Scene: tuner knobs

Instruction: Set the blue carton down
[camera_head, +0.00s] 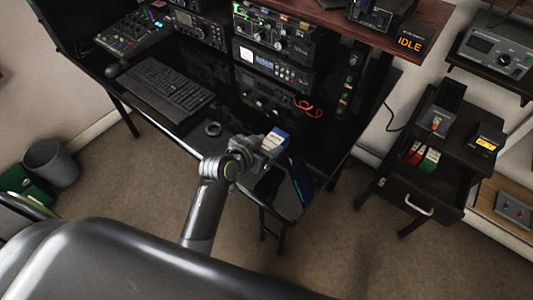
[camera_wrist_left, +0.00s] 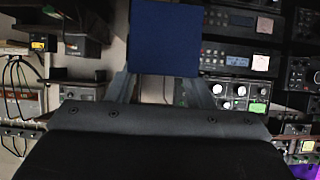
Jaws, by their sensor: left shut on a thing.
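The blue carton (camera_head: 274,141) is a small box with a blue face and a pale side, in the middle of the head view. My left gripper (camera_head: 265,149) is shut on it, over the front right part of the black desk. Whether the carton touches the desk cannot be told. In the left wrist view the carton's plain blue face (camera_wrist_left: 165,37) stands between the two fingers (camera_wrist_left: 155,85). My right gripper is in neither view.
The black desk (camera_head: 170,112) carries a keyboard (camera_head: 160,87), a dark ring (camera_head: 212,129) and a dark tablet-like panel (camera_head: 289,187). Rack units (camera_head: 272,62) stand at the back, with red cables (camera_head: 307,106) beside them.

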